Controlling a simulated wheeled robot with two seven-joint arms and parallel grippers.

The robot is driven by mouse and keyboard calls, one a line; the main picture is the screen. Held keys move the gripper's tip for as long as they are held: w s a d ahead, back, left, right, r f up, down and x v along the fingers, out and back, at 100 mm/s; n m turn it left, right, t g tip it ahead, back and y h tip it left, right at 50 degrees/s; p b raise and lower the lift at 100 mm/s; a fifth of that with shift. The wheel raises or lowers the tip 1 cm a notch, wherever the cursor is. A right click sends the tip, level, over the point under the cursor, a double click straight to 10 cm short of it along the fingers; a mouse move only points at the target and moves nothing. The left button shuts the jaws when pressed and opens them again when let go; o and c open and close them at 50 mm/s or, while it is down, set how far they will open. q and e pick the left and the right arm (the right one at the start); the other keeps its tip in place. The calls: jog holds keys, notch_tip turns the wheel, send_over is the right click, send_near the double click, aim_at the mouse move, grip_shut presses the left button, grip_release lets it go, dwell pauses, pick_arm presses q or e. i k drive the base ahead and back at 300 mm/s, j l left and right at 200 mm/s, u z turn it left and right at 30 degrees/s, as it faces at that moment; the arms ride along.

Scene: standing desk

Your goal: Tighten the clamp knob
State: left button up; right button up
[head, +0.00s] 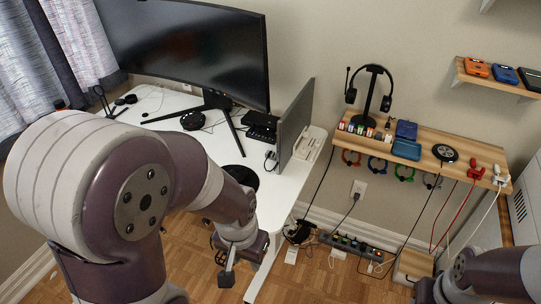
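I cannot make out the clamp knob for certain in the head view. The white desk (157,103) fills the left middle, and my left arm covers much of its front part. My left gripper (232,272) hangs by the desk's right front edge, over the wood floor. It points down, and nothing is plainly held in it. The angle does not show the gap between its fingers. My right arm comes in at the lower right corner, and its fingers do not show.
A large monitor (190,45) and an upright panel (295,122) stand on the desk. A wooden wall shelf (425,150) holds a headset stand (371,95), a blue tray (406,149) and small items. Cables hang to a power strip (350,244) on the floor.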

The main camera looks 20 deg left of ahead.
aim_at(205, 221)
jog(key=u, duration=1)
